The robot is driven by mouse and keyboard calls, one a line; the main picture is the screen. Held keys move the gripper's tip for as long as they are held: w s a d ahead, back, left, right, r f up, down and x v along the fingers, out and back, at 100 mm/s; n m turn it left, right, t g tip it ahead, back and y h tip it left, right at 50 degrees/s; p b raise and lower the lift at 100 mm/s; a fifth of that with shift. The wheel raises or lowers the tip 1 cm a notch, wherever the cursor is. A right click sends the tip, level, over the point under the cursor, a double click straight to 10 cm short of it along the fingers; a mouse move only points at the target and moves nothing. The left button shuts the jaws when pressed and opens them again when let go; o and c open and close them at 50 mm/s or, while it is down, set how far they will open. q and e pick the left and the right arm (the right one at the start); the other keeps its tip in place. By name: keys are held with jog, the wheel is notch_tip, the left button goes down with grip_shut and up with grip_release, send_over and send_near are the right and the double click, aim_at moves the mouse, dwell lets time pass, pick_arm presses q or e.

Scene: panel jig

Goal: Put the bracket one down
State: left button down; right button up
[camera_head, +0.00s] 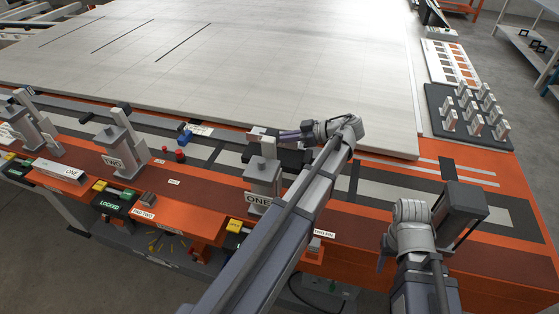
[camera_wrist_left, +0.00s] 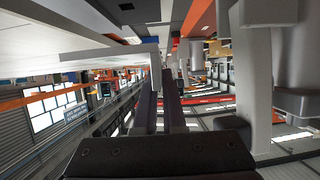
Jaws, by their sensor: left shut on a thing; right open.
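My left gripper (camera_head: 290,135) reaches over the panel's near edge. In the left wrist view its dark fingers (camera_wrist_left: 162,100) are shut on a pale grey angled bracket (camera_wrist_left: 112,52). In the head view a pale end of the bracket (camera_head: 256,132) shows just past the fingertips. It is above and behind a grey post (camera_head: 262,172) with a plate reading ONE. I cannot tell whether the bracket touches anything beneath it.
A large pale panel (camera_head: 230,65) lies on the orange bench (camera_head: 345,255). Another grey post (camera_head: 120,150) reads TWO. A white block (camera_head: 58,170) and marked latches stand along the front edge. A dark tray (camera_head: 434,100) at the right holds several grey pieces.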

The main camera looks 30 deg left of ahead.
pick_arm(q)
jog(key=shift+f+b, duration=3.3)
jog(key=shift+f, duration=0.6)
jog(key=shift+r, duration=0.15)
jog(key=c, duration=1.5)
grip_release()
jog(key=shift+f, duration=0.25)
jog(key=o, duration=0.5)
jog(key=shift+r, duration=0.1)
